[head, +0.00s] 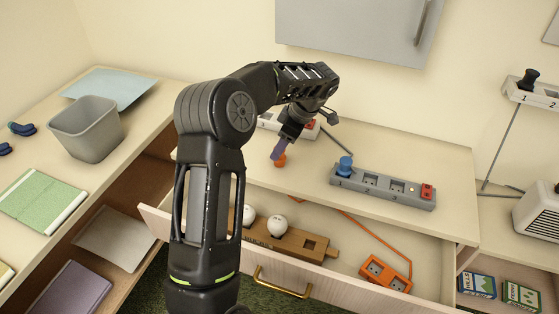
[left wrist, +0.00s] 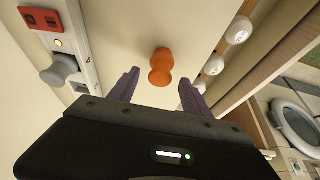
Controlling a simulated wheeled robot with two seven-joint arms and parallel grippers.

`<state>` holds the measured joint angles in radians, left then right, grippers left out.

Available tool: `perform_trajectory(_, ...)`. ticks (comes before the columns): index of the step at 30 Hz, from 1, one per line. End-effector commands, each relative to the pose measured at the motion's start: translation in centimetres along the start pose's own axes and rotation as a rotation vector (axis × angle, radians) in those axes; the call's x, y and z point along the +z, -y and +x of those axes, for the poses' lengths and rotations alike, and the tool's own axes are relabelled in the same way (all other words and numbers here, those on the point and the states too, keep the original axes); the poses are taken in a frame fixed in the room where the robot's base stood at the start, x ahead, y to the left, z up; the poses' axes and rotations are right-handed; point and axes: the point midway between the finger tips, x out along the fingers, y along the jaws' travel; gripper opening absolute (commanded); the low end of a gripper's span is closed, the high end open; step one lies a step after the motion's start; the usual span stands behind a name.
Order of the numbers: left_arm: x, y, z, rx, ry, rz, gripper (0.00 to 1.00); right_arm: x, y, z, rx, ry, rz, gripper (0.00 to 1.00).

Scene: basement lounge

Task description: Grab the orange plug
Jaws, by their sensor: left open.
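The orange plug (head: 280,160) stands on the pale counter top (head: 300,180), near its front edge above the open drawer. It also shows in the left wrist view (left wrist: 160,67), ahead of and between the two purple fingers. My left gripper (head: 278,148) is open and empty, pointing down close to the plug. In the left wrist view the left gripper's fingers (left wrist: 159,82) are spread to either side of the plug, with gaps visible. Part of the plug's top is hidden by the finger in the head view. My right gripper is not in view.
A grey power strip (head: 405,193) with a blue plug (head: 345,166) lies right of my gripper. Another strip (head: 267,121) is partly behind my arm. A grey bin (head: 87,128) stands left.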

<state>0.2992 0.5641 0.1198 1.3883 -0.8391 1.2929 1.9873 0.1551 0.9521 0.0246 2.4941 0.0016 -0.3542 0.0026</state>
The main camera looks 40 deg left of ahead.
Motion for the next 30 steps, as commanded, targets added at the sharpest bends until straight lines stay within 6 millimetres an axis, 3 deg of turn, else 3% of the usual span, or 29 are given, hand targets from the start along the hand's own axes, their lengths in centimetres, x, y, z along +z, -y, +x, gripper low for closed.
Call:
perform_trajectory(12, 0.1, 0.0, 4.8, -0.003, 0.000, 0.000, 0.57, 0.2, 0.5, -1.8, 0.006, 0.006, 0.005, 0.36)
perform_trajectory(30, 0.1, 0.0, 5.0, -0.001, 0.000, 0.000, 0.57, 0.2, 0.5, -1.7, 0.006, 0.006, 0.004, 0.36)
